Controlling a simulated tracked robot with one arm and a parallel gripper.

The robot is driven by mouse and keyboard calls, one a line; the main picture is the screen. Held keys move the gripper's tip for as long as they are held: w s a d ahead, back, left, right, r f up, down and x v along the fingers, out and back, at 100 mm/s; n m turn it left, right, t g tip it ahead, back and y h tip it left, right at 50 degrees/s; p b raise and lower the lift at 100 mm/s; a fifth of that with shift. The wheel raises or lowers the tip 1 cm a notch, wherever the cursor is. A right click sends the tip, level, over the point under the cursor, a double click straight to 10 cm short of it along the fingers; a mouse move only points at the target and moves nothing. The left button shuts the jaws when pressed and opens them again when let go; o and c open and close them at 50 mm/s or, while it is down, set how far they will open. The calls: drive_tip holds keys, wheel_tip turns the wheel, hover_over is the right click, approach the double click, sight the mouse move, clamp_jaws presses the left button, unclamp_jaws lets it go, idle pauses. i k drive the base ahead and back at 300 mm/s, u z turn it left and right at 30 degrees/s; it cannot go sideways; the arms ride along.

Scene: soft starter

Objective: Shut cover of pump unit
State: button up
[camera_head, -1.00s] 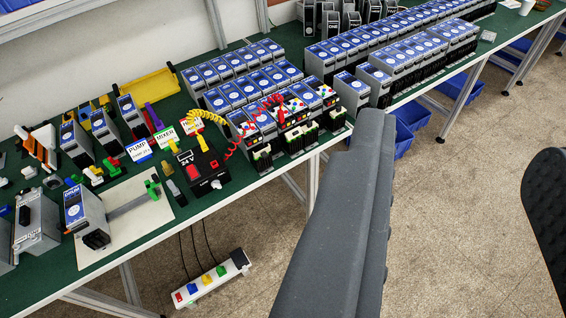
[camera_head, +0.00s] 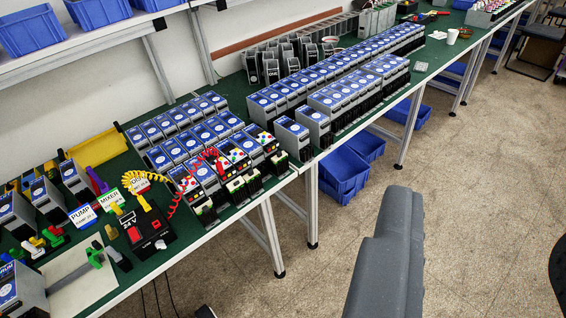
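A white and blue card reading PUMP (camera_head: 82,216) stands on the green table at the left, in front of several grey units with blue-labelled faces. One such grey unit (camera_head: 47,196) is just behind the card. I cannot tell which unit is the pump unit, and no cover can be made out as open or shut at this size. My gripper does not show; only a grey part of my arm (camera_head: 392,255) is at the lower right, over the floor and apart from the table.
A MIXER card (camera_head: 111,198) and a black 24 V box (camera_head: 147,229) with a yellow coiled cord are beside the PUMP card. Rows of grey units (camera_head: 340,80) fill the table. Blue bins (camera_head: 343,172) are under it. The floor (camera_head: 480,180) at right is mostly clear.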

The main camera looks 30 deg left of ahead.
sight(237, 182)
drive_tip(key=z, duration=0.05)
drive_tip(key=i, duration=1.5)
drive_tip(key=u, duration=0.5)
